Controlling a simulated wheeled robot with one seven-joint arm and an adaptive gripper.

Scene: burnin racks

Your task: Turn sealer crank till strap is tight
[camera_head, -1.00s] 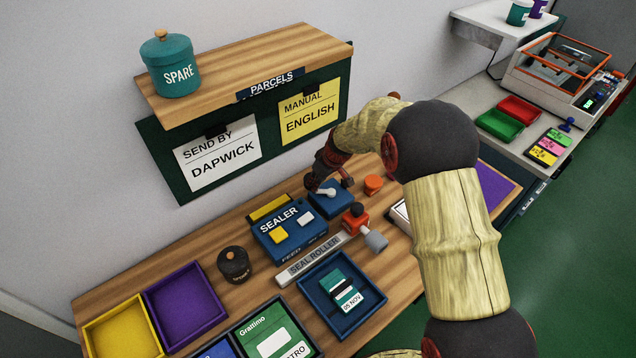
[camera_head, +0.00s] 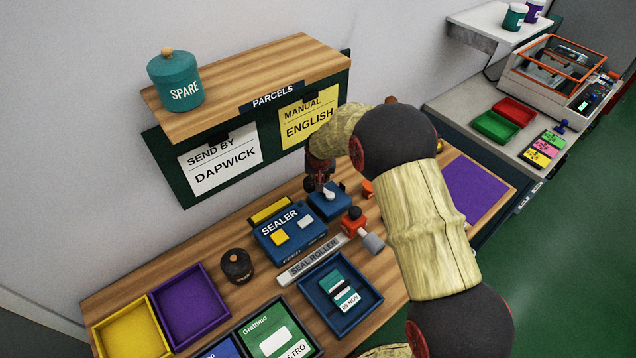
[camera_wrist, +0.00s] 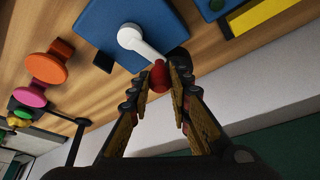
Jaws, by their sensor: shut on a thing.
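The blue sealer (camera_head: 291,236) stands on the wooden bench, with a yellow and a grey button on top. Beside it on its right is a blue crank box (camera_head: 330,204) with a white crank arm (camera_head: 328,193). In the wrist view the white crank arm (camera_wrist: 143,44) runs from its hub on the blue box (camera_wrist: 105,30) to a red knob (camera_wrist: 159,77). My gripper (camera_wrist: 166,74) is shut on this red knob, a finger on either side. In the head view my gripper (camera_head: 318,182) is at the box's back edge. I cannot make out the strap.
A red-orange device with a grey knob (camera_head: 373,243) and an orange round piece (camera_head: 368,188) stand close to the right. The grey seal roller (camera_head: 312,260) and a blue tray (camera_head: 375,297) lie in front. A dark pot (camera_head: 236,265) is left. The parcels board (camera_head: 222,165) rises behind.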

